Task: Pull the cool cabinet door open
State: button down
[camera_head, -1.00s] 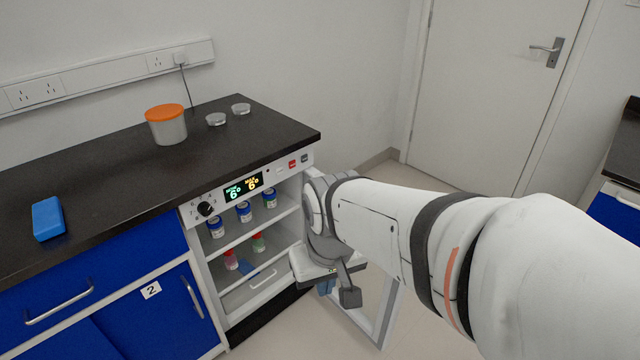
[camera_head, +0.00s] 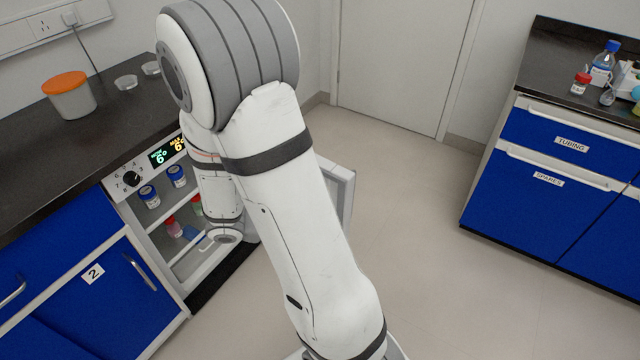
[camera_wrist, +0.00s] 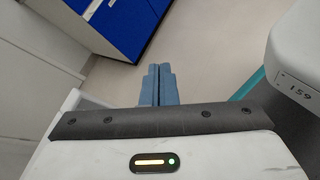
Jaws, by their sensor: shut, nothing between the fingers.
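The cool cabinet (camera_head: 129,165) is set under the dark bench top at left. Its front stands open, showing shelves with blue-capped bottles (camera_head: 148,196) and red-capped bottles (camera_head: 173,227). The cool cabinet door (camera_head: 345,190) is swung out to the right, and only its outer part shows behind my arm. Its handle is not visible. My gripper is hidden in the head view. In the wrist view my gripper (camera_wrist: 159,70) has its two blue fingers together, empty, pointing over the floor and apart from anything I can make out.
A dark bench (camera_head: 95,165) at left carries an orange-lidded tub (camera_head: 70,97) and two small clear dishes (camera_head: 126,82). A blue drawer unit (camera_head: 545,185) with bottles on top stands at right. The floor (camera_head: 430,220) between is clear, with a closed room door (camera_head: 405,60) behind.

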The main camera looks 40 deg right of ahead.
jog(key=w+d+f+n+t+h, duration=0.2)
jog(key=w+f+n+t+h, duration=0.25)
jog(key=n, duration=0.25)
jog(key=n+t, duration=0.6)
send_near(344, 193)
jog(key=shift+n+t+h, duration=0.25)
jog(key=shift+n+h, duration=0.05)
jog(key=shift+h, duration=0.05)
jog(key=x, duration=0.4)
jog(key=f+b+x, duration=0.1)
jog(key=x, duration=0.1)
jog(key=shift+d, duration=0.4)
jog(key=shift+w, duration=0.1)
